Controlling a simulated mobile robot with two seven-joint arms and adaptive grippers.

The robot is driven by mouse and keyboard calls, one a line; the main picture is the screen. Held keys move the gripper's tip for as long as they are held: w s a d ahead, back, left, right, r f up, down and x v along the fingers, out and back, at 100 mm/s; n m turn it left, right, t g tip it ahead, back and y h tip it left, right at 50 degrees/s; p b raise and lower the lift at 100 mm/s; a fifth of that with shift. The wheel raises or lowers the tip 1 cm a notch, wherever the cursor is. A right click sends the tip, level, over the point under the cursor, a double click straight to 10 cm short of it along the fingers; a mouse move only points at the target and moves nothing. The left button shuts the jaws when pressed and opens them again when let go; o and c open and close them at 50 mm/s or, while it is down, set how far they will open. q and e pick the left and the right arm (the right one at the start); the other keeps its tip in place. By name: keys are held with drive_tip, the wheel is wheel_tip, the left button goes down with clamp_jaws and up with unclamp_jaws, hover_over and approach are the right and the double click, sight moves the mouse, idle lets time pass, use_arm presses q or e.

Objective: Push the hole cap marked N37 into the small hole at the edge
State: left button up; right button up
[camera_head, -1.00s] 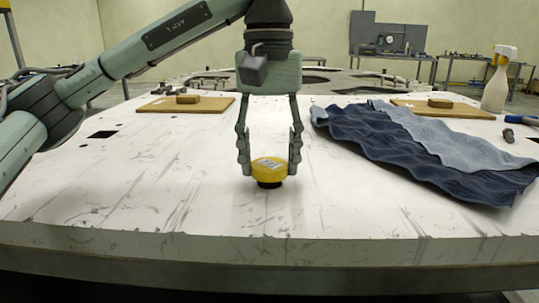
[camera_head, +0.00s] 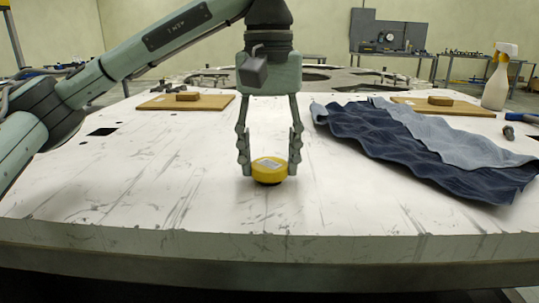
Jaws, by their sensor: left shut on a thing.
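The yellow hole cap (camera_head: 270,170) has a pale label on top, too small to read. A thin part of its dark underside shows just above or at the white plate (camera_head: 180,205), near the front edge. My left gripper (camera_head: 270,167) points down and is shut on the cap, one finger on each side. The small hole at the edge is not visible; the cap may cover it. My right gripper is out of view.
A crumpled blue cloth (camera_head: 400,150) lies right of the gripper. Wooden boards with blocks lie at the back left (camera_head: 160,103) and back right. A spray bottle (camera_head: 498,80) stands at the far right. The plate's front left is clear.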

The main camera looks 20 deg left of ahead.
use_arm(q)
drive_tip(key=shift+f+b, duration=0.3)
drive_tip(key=shift+f, duration=0.2)
idle(0.3)
drive_tip(key=o, duration=1.2)
